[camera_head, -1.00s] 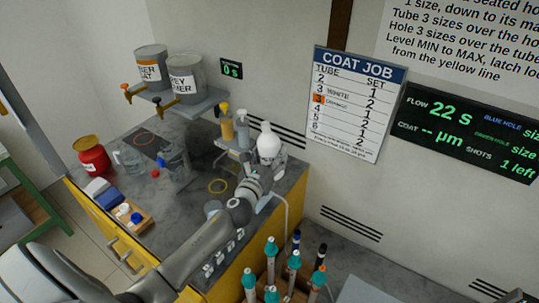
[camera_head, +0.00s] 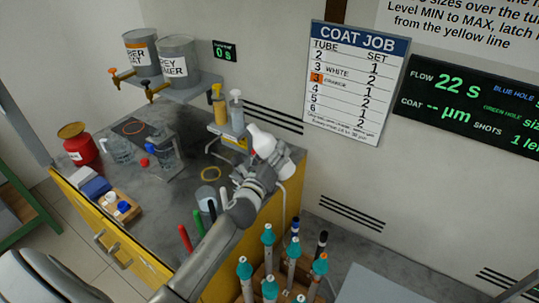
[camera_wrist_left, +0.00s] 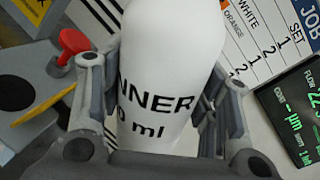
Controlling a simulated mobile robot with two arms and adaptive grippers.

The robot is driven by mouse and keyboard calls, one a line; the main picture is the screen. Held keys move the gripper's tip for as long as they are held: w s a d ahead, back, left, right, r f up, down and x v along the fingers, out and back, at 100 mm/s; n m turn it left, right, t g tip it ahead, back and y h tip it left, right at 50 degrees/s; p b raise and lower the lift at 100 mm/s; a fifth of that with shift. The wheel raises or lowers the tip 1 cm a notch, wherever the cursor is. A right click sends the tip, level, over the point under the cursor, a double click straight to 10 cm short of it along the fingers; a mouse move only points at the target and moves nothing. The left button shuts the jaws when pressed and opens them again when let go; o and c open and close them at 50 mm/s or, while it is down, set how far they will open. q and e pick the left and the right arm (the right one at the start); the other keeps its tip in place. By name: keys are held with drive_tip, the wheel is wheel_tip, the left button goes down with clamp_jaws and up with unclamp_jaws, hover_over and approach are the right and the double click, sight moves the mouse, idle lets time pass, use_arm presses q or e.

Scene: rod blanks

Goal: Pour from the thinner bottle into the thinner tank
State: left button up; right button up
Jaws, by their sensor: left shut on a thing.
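The white thinner bottle (camera_head: 263,141) is in my left gripper (camera_head: 271,160), at the right back of the bench near the wall. It is held tilted, its top leaning to the left in the head view. In the left wrist view the bottle (camera_wrist_left: 160,75) fills the middle, with part of a "…NNER" label and "ml" showing. The fingers (camera_wrist_left: 158,105) are shut on its two sides. Two clear containers stand on the bench, one at the left (camera_head: 120,150) and one with blue and red parts (camera_head: 166,155); I cannot read which is the thinner tank. My right gripper is not in view.
Two grey cans (camera_head: 178,62) with taps stand on a shelf above the bench. A yellow pump bottle (camera_head: 218,105) and a grey one (camera_head: 236,110) stand left of the held bottle. A red can (camera_head: 76,148) is at the far left. Teal-topped tubes (camera_head: 268,236) stand in front.

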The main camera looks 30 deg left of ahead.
use_arm(q)
drive_tip(key=d+r+n, duration=0.1)
drive_tip(key=n, duration=0.1)
drive_tip(key=shift+d+r+n, duration=0.1)
drive_tip(key=shift+n, duration=0.2)
drive_tip(key=shift+w+r, duration=0.1)
drive_tip(key=shift+n, duration=0.3)
drive_tip(key=shift+d+r+n, duration=0.15)
drive_tip(key=shift+n, duration=0.25)
drive_tip(key=shift+d+r+n+p, duration=0.1)
drive_tip(key=shift+n+p, duration=0.2)
drive_tip(key=shift+p, duration=0.1)
drive_tip(key=shift+d+r+n, duration=0.1)
drive_tip(key=shift+d+n, duration=0.05)
drive_tip(key=shift+n, duration=0.25)
idle(0.6)
